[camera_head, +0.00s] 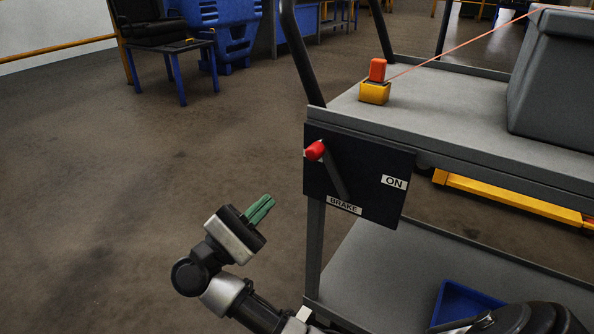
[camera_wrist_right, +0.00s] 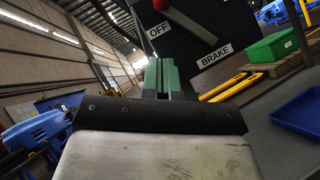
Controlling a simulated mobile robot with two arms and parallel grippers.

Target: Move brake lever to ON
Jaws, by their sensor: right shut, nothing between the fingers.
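The brake lever (camera_head: 335,178) is a dark bar with a red knob (camera_head: 315,150) on a black panel (camera_head: 375,172) at the cart's end. It tilts up and left, its knob at the panel's left edge, away from the ON label (camera_head: 394,182). The wrist view shows the lever (camera_wrist_right: 192,22) with its knob beside the OFF label (camera_wrist_right: 158,29); the head view mostly hides that label. My right gripper (camera_head: 262,206), with green fingers, is shut and empty, left of and below the lever, apart from it. It also shows in the wrist view (camera_wrist_right: 161,72). My left gripper is not seen.
The cart's top shelf (camera_head: 440,105) holds a yellow block (camera_head: 374,93) with a red-orange top and a large grey box (camera_head: 555,80). A blue tray (camera_head: 462,303) lies on the lower shelf. The floor left of the cart is clear around my right gripper.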

